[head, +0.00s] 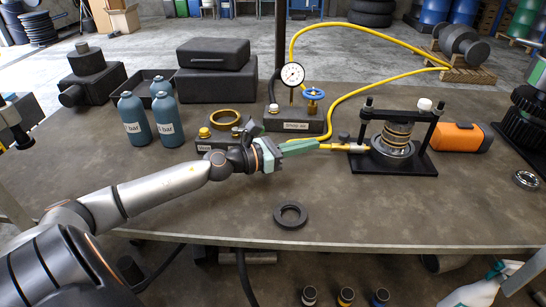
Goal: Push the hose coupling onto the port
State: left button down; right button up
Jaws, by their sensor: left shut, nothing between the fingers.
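My right gripper is not in view.
A "shop air" block (296,122) with gauge and blue valve stands behind my gripper. Blue bottles (136,120) stand to the left. A dark ring (290,215) lies near the front edge. An orange-and-black case (462,138) is right of the fixture. The front middle is mostly clear.

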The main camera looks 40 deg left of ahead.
pick_arm(q)
jog(key=shift+s+a+f, duration=0.25)
jog(key=shift+s, duration=0.15)
jog(key=shift+r+b+v, duration=0.15)
jog(key=shift+b+v, duration=0.15)
jog(key=shift+v, duration=1.35)
jog(key=shift+r+b+v, duration=0.1)
jog(key=shift+b+v, duration=0.2)
jog(key=shift+v, duration=1.35)
